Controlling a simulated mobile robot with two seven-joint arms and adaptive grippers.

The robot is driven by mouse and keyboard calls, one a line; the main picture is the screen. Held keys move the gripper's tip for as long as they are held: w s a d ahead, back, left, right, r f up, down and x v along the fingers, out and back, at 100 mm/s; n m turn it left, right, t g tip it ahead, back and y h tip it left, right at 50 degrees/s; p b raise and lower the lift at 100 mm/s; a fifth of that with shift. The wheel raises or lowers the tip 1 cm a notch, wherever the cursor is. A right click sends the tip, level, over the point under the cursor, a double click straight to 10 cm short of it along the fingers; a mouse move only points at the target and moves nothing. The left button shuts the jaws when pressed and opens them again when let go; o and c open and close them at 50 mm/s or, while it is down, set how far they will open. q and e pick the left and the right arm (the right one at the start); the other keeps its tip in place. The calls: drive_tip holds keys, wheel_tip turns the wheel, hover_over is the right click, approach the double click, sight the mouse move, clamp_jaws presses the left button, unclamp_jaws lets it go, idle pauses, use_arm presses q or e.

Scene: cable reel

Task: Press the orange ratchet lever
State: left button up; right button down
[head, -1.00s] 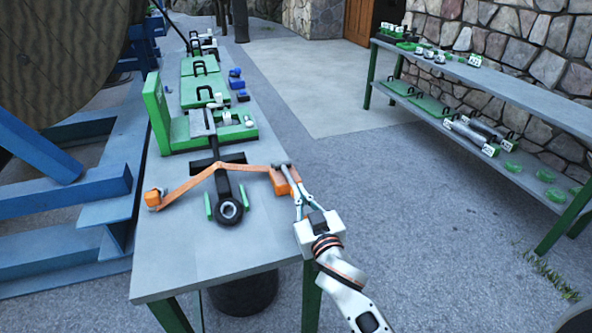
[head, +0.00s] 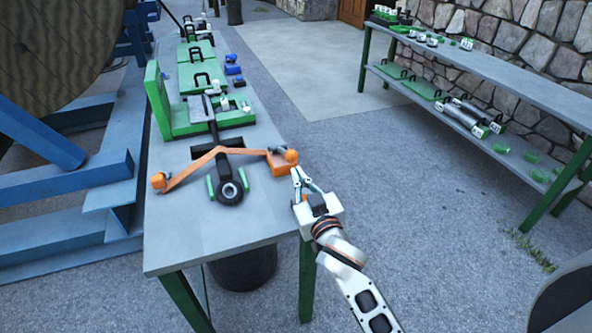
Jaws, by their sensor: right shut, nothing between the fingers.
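An orange ratchet block (head: 280,165) sits near the right edge of the grey table, at the right end of an orange strap (head: 238,152). A rounded orange piece (head: 291,155) shows on top of the block; I cannot tell if it is the lever's end. The strap crosses a black post with a wheel (head: 230,192) and ends in a small orange piece (head: 158,180) at the left. My right gripper (head: 297,173) is shut and empty, just in front of and right of the block. I cannot tell if its fingertips touch it. My left gripper is not in view.
A green bracket (head: 157,105) and several green cases (head: 197,77) stand farther back on the table (head: 215,240). A blue frame (head: 65,185) with a large reel (head: 60,40) is at left. A shelf (head: 490,75) is at right, with open floor between.

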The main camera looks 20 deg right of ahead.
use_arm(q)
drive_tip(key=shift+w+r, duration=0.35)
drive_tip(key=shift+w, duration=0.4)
use_arm(e)
drive_tip(key=s, duration=0.6)
drive_tip(key=shift+s+f, duration=0.15)
drive_tip(key=shift+s, duration=0.1)
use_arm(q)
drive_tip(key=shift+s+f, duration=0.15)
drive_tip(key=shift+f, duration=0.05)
use_arm(e)
drive_tip(key=shift+d, duration=0.1)
